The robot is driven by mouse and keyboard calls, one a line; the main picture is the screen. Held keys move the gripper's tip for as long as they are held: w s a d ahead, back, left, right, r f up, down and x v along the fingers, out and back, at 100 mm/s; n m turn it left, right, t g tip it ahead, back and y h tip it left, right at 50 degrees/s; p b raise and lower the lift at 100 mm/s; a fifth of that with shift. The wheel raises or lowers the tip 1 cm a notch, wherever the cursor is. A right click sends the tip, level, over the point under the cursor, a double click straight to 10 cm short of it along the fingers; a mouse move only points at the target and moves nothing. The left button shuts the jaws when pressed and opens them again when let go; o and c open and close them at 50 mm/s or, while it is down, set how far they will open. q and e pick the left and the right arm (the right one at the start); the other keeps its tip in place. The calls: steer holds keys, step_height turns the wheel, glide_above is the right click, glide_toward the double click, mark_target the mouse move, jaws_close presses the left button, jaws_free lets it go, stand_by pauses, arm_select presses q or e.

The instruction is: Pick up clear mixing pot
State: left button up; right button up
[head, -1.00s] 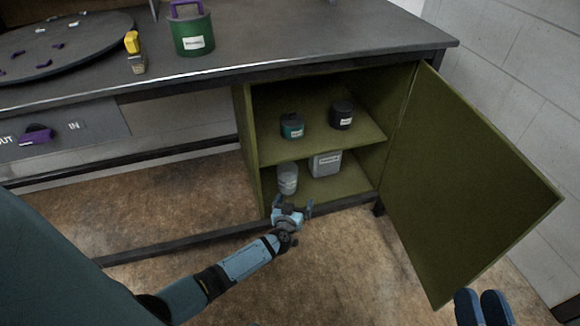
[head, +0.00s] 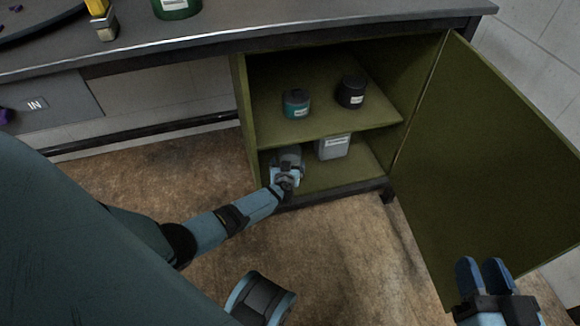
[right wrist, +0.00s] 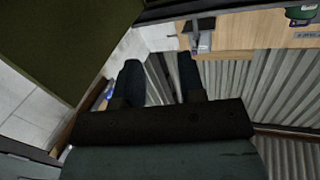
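The clear mixing pot (head: 290,152) stands on the lower shelf of the green cabinet, near its left wall. It is mostly hidden behind my left gripper (head: 287,170), which is at the pot's front. I cannot tell whether the left fingers are around the pot or touching it, or whether they are closed. My right gripper (head: 483,276) is at the lower right, in front of the open door and far from the pot. Its two fingers are apart and empty, as the right wrist view (right wrist: 160,82) also shows.
A grey-white labelled container (head: 334,147) stands right of the pot. The upper shelf (head: 325,122) above holds a teal-labelled jar (head: 296,103) and a dark jar (head: 351,92). The cabinet door (head: 490,150) is swung open to the right. The grey tabletop (head: 250,30) lies above.

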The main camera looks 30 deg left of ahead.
mark_target(291, 148)
arm_select(q)
steer(key=b+x, duration=0.1)
steer(key=x, duration=0.1)
steer(key=b+x, duration=0.3)
steer(key=x, duration=0.1)
steer(key=shift+r, duration=0.3)
arm_select(e)
steer(key=w+n, duration=0.1)
steer(key=w+d+n+t+y, duration=0.1)
steer(key=n, duration=0.1)
steer(key=shift+w+d+r+t, duration=0.2)
steer(key=shift+r+t, duration=0.1)
steer(key=shift+r, duration=0.1)
arm_select(q)
steer(key=c, duration=1.3)
arm_select(e)
steer(key=shift+s, duration=0.1)
arm_select(q)
steer(key=shift+r, duration=0.1)
